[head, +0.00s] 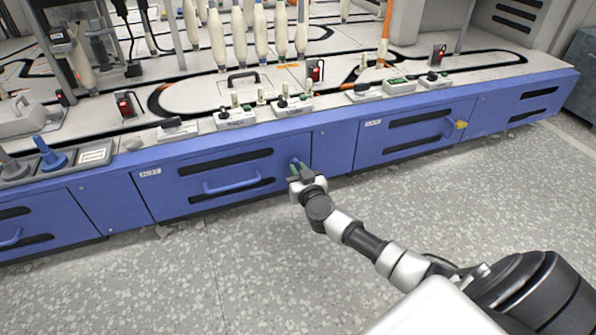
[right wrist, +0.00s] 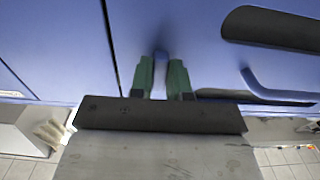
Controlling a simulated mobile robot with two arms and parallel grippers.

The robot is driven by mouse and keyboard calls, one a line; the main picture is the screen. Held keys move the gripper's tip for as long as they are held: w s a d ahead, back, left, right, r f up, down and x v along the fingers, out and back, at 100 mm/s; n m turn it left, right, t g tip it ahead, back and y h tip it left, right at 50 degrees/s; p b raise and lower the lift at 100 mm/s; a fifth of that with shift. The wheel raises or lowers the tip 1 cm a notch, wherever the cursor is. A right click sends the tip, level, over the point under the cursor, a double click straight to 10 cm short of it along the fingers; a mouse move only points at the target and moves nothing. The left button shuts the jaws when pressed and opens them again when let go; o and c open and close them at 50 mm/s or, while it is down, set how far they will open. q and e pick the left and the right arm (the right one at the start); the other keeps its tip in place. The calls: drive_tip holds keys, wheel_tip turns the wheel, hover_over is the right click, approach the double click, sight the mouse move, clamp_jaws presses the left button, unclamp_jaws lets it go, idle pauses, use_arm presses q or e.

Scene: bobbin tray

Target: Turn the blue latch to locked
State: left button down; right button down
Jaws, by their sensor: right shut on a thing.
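The blue latch (head: 295,161) is a small knob at the right edge of a blue drawer front (head: 160,205) in the head view. My right gripper (head: 298,171) is at the latch, its green fingers against the panel. In the right wrist view the latch (right wrist: 160,62) shows between the two green fingers (right wrist: 161,80), and the gripper is shut on it. Most of the latch is hidden by the fingers, so I cannot tell its exact turn. My left gripper is not in view.
The drawer has a blue bar handle (head: 232,184) left of the latch. A yellow latch (head: 460,124) sits on another panel to the right. Small control boxes (head: 235,117) and several bobbins (head: 217,40) stand above.

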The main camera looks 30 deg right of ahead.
drive_tip(key=m+p, duration=0.1)
drive_tip(key=m, duration=0.5)
drive_tip(key=m+p, duration=0.1)
drive_tip(key=m, duration=0.5)
drive_tip(key=m+p, duration=0.1)
drive_tip(key=m, duration=0.4)
drive_tip(key=shift+a+r+m, duration=0.25)
drive_tip(key=shift+m, duration=0.15)
idle(0.6)
drive_tip(key=c, duration=1.1)
unclamp_jaws()
